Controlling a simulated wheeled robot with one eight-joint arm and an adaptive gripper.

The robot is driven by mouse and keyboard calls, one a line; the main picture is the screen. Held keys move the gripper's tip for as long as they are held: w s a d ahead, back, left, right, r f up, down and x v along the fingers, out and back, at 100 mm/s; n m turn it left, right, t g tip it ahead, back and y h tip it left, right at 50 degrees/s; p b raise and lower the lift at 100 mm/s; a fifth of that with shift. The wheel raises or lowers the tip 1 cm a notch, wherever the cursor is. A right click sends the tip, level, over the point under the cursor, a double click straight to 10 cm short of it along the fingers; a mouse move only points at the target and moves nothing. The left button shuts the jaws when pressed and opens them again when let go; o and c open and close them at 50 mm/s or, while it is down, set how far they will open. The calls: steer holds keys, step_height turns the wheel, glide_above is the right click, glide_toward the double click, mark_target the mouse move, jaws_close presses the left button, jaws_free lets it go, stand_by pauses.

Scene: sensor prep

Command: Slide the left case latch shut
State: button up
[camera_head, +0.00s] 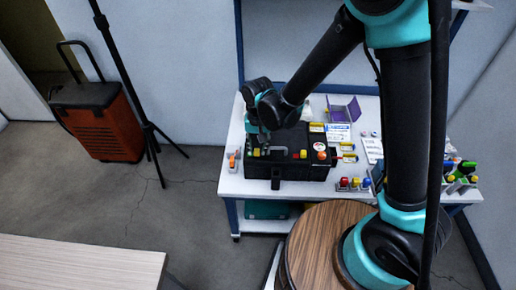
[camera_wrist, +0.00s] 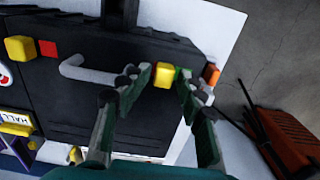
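The black case (camera_head: 289,172) lies on the white table, and its top fills much of the wrist view (camera_wrist: 95,115). In the head view the latch (camera_head: 256,152) shows small beneath my wrist. My gripper (camera_wrist: 165,82) has one finger on each side of the latch, closed in to about its width. Contact is partly hidden by the fingertips. The other yellow latch (camera_wrist: 20,48) has a red patch (camera_wrist: 47,47) beside it.
A grey handle (camera_wrist: 88,70) lies between the latches, close to one finger. On the white table (camera_head: 234,183) are a purple box (camera_head: 345,110) and several coloured items at the right. An orange case (camera_head: 101,120) and a black stand (camera_head: 124,75) are on the floor at the left.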

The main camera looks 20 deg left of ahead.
mark_target(258, 151)
steer(key=shift+r, duration=3.95)
steer(key=shift+d, duration=0.1)
steer(key=w+d+r+m+t+y, duration=0.1)
steer(key=w+d, duration=0.2)
steer(key=d, duration=0.8)
steer(key=w+d+r+m+t, duration=0.15)
steer(key=w+d, duration=0.25)
steer(key=d, duration=0.7)
steer(key=s+d+t, duration=0.1)
steer(key=s+d, duration=0.2)
steer(key=d, duration=0.6)
steer(key=s+d+f+m+h, duration=0.1)
steer(key=s+d, duration=0.2)
steer(key=d, duration=0.7)
steer(key=shift+d+f+t, duration=0.15)
steer(key=shift+f+t, duration=0.15)
steer(key=shift+t, duration=0.05)
